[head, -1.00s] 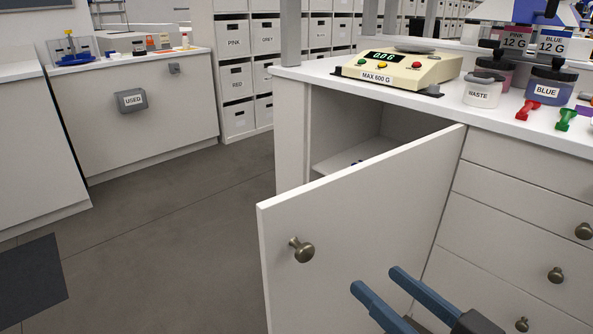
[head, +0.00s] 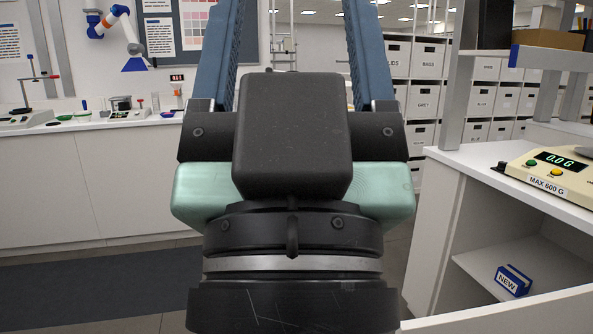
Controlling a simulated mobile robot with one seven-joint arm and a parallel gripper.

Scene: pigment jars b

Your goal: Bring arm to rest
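My gripper (head: 297,15) fills the middle of the head view, pointing up and away. Its two blue fingers stand wide apart with nothing between them. The fingertips run out of the top of the picture. The dark gripper body and wrist hide the middle of the room behind them.
At right, the cupboard stands open, with a blue box labelled NEW (head: 513,281) on its shelf and its door's top edge (head: 500,313) low in view. A scale (head: 553,171) reading 0.0 G sits on the counter above. A far-left bench (head: 80,185) holds lab items. Labelled bins (head: 424,100) stand behind.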

